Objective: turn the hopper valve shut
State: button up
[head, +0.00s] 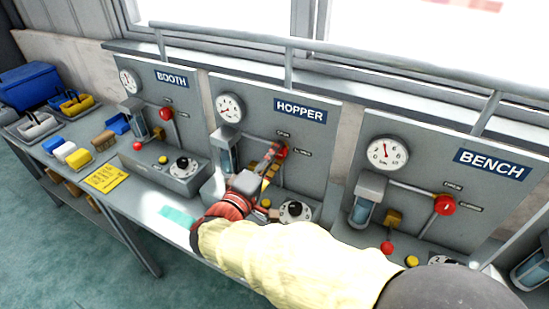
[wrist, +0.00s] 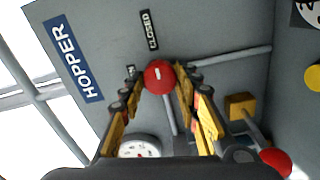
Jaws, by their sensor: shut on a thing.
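The hopper valve is a red round knob (head: 282,149) on the panel marked HOPPER (head: 300,112). In the wrist view the red knob (wrist: 159,77) sits between my fingertips, with a short white mark on its face. The mark runs roughly up and down in that picture, broadly toward the CLOSED label (wrist: 149,30). A second small label beside the knob is partly hidden by a finger. My gripper (head: 273,160) reaches the knob from the front, and its yellow-padded fingers (wrist: 160,84) are shut on it.
A grey pipe (wrist: 235,57) runs from the valve. A yellow block with a red ball lever (wrist: 275,160) is close to my gripper. The BOOTH panel (head: 160,95) stands left and the BENCH panel (head: 440,150) right. The hopper's dial box (head: 295,211) sits below my gripper.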

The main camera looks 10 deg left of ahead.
jog(key=shift+f, duration=0.1)
dwell(0.4)
jog(key=o, duration=1.2)
jog(key=shift+c, duration=0.2)
jog(key=shift+s, duration=0.1)
jog(key=v, duration=1.2)
